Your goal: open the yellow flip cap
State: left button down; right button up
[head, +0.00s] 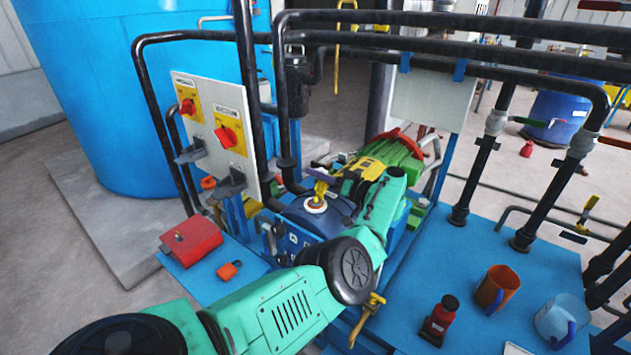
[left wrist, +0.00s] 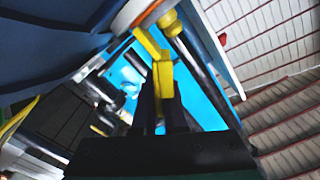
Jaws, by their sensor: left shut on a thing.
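The yellow flip cap (head: 320,190) stands up from a white and orange ring (head: 316,206) on top of the dark blue vessel (head: 335,213) in the head view. In the left wrist view the yellow flip cap (left wrist: 153,48) reaches from the orange-edged ring (left wrist: 135,14) down between my dark fingers. My left gripper (head: 324,173) is at the cap's upper end; in the left wrist view the left gripper (left wrist: 160,98) is shut on the yellow piece. The part between the fingers is partly hidden. My right gripper is not in view.
Black pipes (head: 430,20) cross above the vessel. A panel with red switches (head: 228,135) stands to the left. A red box (head: 191,241) and an orange padlock (head: 229,270) lie on the blue ledge.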

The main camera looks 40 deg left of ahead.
pick_arm(q)
jog(key=shift+w+f+m+b, duration=0.25)
jog(key=shift+m+b, duration=0.35)
jog(key=shift+m, duration=0.2)
jog(key=shift+r, duration=0.1)
jog(key=c, duration=1.2)
grip_release()
jog(key=shift+a, duration=0.1)
jog(key=shift+c, duration=0.2)
jog(key=shift+a, duration=0.1)
